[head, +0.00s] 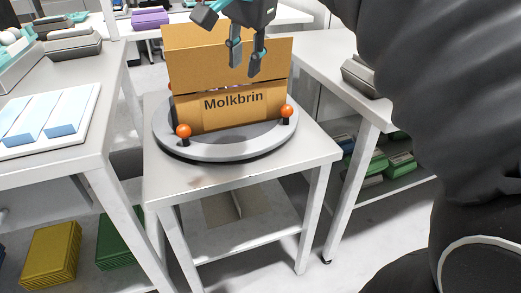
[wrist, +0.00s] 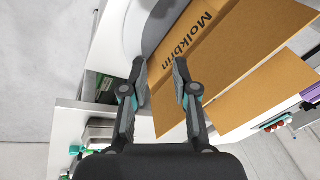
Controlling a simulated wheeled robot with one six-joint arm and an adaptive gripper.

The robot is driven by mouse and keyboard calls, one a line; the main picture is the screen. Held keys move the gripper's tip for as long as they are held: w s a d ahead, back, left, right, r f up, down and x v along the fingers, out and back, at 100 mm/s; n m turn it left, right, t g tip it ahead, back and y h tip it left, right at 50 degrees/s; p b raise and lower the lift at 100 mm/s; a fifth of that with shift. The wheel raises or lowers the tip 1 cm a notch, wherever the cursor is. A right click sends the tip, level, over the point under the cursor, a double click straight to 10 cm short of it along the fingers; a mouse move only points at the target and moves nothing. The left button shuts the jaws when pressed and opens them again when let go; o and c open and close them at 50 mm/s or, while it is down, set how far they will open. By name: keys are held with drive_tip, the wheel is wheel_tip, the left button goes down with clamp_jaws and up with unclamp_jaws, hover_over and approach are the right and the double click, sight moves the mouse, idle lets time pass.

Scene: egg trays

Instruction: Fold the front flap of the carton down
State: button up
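The brown carton (head: 245,115), marked "Molkbrin", stands on a round grey turntable (head: 212,146). Its front flap (head: 205,75) stands up above the lettered wall, and another raised flap (head: 190,38) shows behind it. In the wrist view the lettered wall (wrist: 185,38) and the brown flap panels (wrist: 235,45) fill the upper right. My gripper (head: 244,70) hangs over the carton, its two fingers apart and overlapping the front flap in the head view. In the wrist view my gripper (wrist: 160,75) is open with nothing clearly between the fingertips. Contact with the flap cannot be told. The carton's inside is mostly hidden.
Orange-topped posts (head: 183,131) stand around the carton on the turntable. Its white table (head: 215,185) has a clear front edge. A left table (head: 60,150) holds a tray with pale blue items. A right table (head: 325,75) carries a grey tray (head: 365,78).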

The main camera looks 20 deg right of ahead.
drive_tip(key=s+f+n+t, duration=0.1)
drive_tip(key=s+f+n, duration=0.4)
drive_tip(key=f, duration=0.7)
drive_tip(key=s+f+n+t, duration=0.1)
drive_tip(key=s+f+n, duration=0.4)
drive_tip(key=s+f, duration=0.4)
wheel_tip(320, 180, down, 3)
drive_tip(key=shift+f+n+b, duration=0.1)
drive_tip(key=shift+n+b, duration=0.2)
drive_tip(key=shift+b, duration=0.15)
drive_tip(key=shift+s+f, duration=0.2)
drive_tip(key=shift+f, duration=0.15)
clamp_jaws()
drive_tip(key=shift+d, duration=0.1)
